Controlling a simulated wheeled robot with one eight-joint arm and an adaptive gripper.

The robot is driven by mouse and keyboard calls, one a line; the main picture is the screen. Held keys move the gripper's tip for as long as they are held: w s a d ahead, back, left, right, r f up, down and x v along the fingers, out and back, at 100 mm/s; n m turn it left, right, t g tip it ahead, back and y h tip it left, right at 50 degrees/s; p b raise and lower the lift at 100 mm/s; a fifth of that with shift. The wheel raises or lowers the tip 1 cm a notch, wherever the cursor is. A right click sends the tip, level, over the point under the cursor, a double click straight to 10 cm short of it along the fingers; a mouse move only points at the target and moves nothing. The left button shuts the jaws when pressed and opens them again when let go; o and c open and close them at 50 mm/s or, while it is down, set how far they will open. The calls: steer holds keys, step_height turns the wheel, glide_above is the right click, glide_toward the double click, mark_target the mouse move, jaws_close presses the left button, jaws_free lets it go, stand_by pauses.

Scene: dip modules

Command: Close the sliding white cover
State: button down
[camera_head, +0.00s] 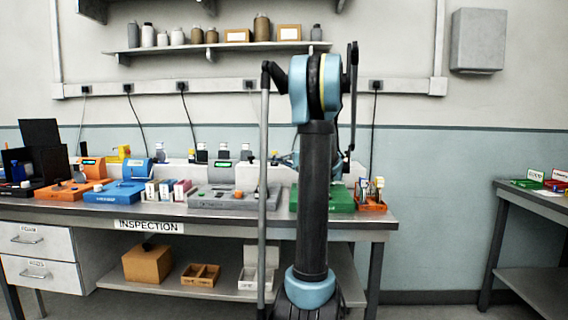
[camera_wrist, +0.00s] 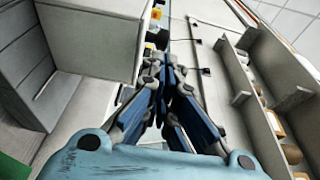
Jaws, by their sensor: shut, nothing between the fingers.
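A white box-like piece (camera_head: 248,177), which looks like the white cover, stands at the right part of a grey module (camera_head: 222,202) on the bench. My arm column hides what lies just right of it. In the wrist view a large pale panel (camera_wrist: 95,38) fills the upper left, close beside my gripper (camera_wrist: 163,72); I cannot tell for sure that it is the same cover. My gripper's fingers are together with nothing between them. I cannot tell whether they touch the panel. In the head view my gripper is mostly hidden behind my arm.
The bench (camera_head: 180,212) holds an orange module (camera_head: 68,191), a blue module (camera_head: 113,194), a green module (camera_head: 338,200) and small boxes (camera_head: 167,190). A shelf (camera_head: 215,47) with jars hangs above. Cables run down the wall. A second table (camera_head: 535,195) stands at the right.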

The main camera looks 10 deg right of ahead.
mark_target(263, 164)
steer(key=shift+x, duration=2.7)
